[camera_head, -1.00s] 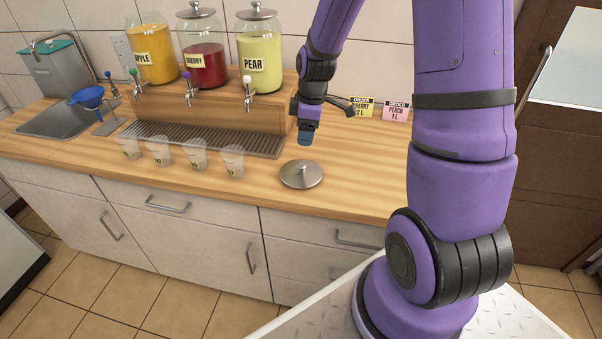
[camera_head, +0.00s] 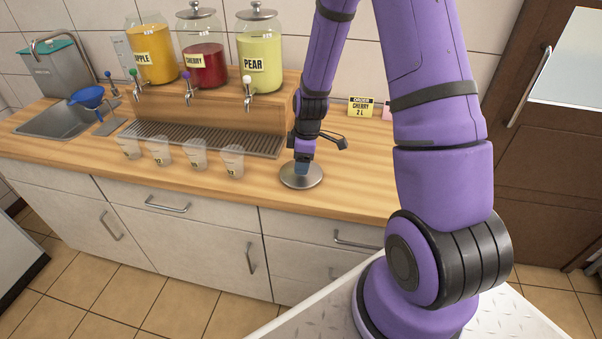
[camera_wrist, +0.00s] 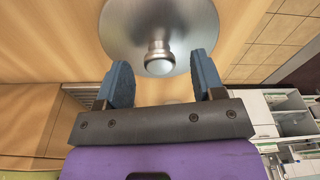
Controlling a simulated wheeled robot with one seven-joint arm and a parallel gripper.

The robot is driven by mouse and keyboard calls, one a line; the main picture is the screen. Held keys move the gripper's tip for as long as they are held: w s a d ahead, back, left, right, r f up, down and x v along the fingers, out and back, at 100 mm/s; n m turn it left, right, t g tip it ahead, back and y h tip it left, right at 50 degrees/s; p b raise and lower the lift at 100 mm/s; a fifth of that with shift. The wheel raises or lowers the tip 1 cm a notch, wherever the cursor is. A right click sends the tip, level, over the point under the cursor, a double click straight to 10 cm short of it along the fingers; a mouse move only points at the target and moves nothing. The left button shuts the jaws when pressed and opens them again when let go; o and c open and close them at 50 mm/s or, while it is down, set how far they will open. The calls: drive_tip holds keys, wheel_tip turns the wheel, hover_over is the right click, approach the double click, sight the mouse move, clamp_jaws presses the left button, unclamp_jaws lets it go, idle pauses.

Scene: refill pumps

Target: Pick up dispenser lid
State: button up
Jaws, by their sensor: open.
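The dispenser lid (camera_head: 302,179) is a round brushed-metal disc lying on the wooden counter, right of the row of cups. In the wrist view the lid (camera_wrist: 134,26) shows its round knob (camera_wrist: 159,59) toward the gripper. My gripper (camera_head: 302,166) is low over the lid and hides part of it in the head view. In the wrist view my gripper (camera_wrist: 164,72) is open, with its two blue fingertips on either side of the knob and a gap on each side. Contact with the lid cannot be told.
Several clear cups (camera_head: 195,154) stand left of the lid, before the drip tray (camera_head: 210,138). The wooden dispenser stand (camera_head: 215,105) carries juice jars, including the pear jar (camera_head: 259,75). An order card (camera_head: 361,108) is at the wall. The counter right of the lid is clear.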

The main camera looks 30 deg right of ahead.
drive_tip(key=shift+f, duration=0.9)
drive_tip(key=c, duration=1)
drive_tip(key=shift+w+r, duration=0.1)
drive_tip(key=shift+r, duration=0.1)
